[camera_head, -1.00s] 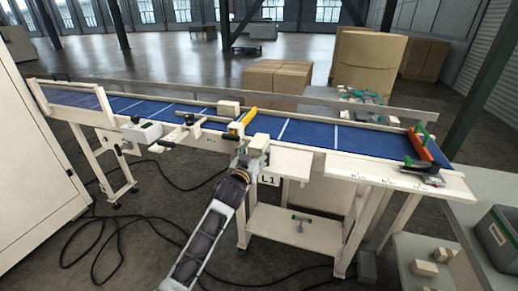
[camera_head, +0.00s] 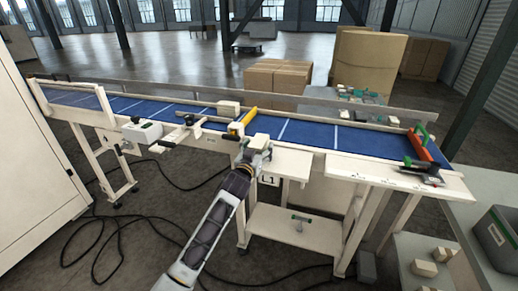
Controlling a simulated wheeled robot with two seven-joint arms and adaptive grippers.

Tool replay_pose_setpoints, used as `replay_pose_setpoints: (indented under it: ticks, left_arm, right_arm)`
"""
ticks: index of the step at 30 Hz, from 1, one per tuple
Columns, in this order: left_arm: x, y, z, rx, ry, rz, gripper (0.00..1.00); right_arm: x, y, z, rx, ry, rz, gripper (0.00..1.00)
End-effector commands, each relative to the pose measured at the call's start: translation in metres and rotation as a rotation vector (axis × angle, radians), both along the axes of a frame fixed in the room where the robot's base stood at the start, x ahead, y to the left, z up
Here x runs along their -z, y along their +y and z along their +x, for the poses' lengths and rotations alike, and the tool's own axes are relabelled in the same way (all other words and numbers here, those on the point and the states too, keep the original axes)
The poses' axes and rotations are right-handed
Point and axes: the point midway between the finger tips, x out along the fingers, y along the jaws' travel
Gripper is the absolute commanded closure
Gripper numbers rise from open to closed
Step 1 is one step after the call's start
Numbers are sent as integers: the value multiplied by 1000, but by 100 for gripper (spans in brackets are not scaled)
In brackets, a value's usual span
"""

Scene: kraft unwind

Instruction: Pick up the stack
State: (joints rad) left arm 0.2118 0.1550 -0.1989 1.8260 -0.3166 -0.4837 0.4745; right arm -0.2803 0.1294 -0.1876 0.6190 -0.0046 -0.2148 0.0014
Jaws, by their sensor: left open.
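A small cream block (camera_head: 260,140), which may be the stack, sits at the front edge of the blue conveyor, just right of the yellow bar (camera_head: 244,120). A similar block (camera_head: 229,107) sits farther back on the belt. My left gripper (camera_head: 254,154) is open, right at the near side of the front block, with its fingers low against it. I cannot tell whether they touch it or stand around it. The gripper partly hides the block's lower part. My right gripper is not in view.
The blue belt (camera_head: 310,133) runs across the view with a rail behind it. An orange and green piece (camera_head: 421,146) stands at its right end. A cream side shelf (camera_head: 287,163) lies right of my gripper. A grey bin (camera_head: 497,238) stands at lower right.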

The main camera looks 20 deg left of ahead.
Motion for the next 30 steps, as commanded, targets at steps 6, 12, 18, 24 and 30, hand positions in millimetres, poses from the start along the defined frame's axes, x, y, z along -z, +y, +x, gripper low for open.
replay_pose_setpoints:
  ticks: [6,12,18,24,30]
  left_arm:
    - [0,0,11,0,1,0,25]
    - [0,0,12,0,1,0,25]
    - [0,0,12,0,1,0,25]
    - [0,0,12,0,1,0,38]
    - [0,0,12,0,1,0,64]
  right_arm:
    - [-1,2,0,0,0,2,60]
    - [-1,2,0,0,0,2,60]
    - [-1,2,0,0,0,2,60]
    - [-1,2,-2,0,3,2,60]
    - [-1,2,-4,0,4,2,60]
